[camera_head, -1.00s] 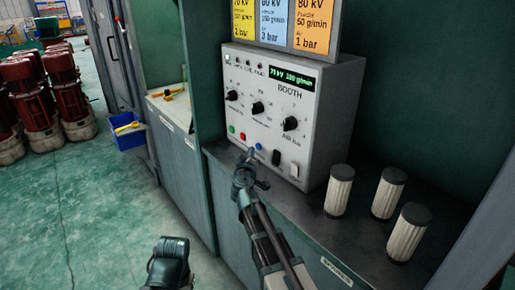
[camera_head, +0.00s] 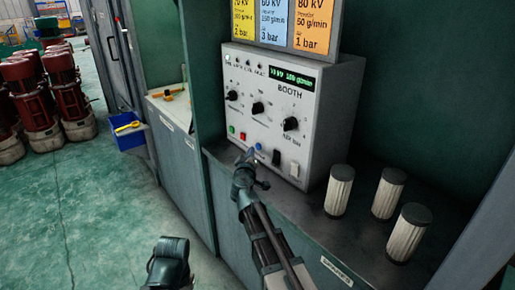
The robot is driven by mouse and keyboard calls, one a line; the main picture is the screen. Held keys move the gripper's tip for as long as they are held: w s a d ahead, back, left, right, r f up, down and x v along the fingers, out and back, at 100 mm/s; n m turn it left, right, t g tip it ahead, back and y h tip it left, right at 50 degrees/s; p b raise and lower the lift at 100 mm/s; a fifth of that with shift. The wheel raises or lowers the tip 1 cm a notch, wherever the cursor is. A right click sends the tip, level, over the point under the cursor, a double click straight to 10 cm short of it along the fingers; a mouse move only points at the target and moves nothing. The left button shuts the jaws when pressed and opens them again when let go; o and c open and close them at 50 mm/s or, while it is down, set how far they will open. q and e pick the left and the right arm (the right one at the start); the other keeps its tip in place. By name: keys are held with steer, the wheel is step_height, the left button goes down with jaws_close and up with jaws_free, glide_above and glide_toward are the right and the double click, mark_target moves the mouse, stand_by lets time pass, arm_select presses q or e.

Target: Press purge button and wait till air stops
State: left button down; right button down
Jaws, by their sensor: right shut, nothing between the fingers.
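The white booth control box (camera_head: 262,140) stands on the dark bench, with knobs, a lit green display (camera_head: 290,77) and a row of buttons along its lower front. The row has a green button (camera_head: 231,129), a red button (camera_head: 243,136), a blue button (camera_head: 259,146) and a dark switch (camera_head: 276,157). Labels are too small to read, so I cannot tell which is the purge button. My right gripper (camera_head: 248,157) is shut and empty, its tip just below and left of the blue button; I cannot tell whether it touches the panel.
Three white filter cartridges (camera_head: 384,196) with dark caps stand on the bench (camera_head: 300,222) right of the box. Coloured setting cards (camera_head: 272,22) hang above. A blue bin (camera_head: 128,135) and red pumps (camera_head: 65,90) stand on the green floor at left.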

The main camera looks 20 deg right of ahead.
stand_by(0.4)
steer(key=shift+w+d, duration=0.1)
steer(key=shift+d, duration=0.35)
steer(key=shift+w+d, duration=0.15)
steer(key=shift+d, duration=0.25)
stand_by(0.6)
stand_by(0.3)
steer(key=shift+s+a, duration=0.3)
steer(key=shift+a, duration=0.5)
steer(key=shift+s+a, duration=0.3)
steer(key=shift+a, duration=0.5)
steer(key=shift+s+a, duration=0.25)
steer(key=shift+a, duration=0.55)
steer(key=shift+s+a, duration=0.3)
steer(key=shift+a, duration=0.5)
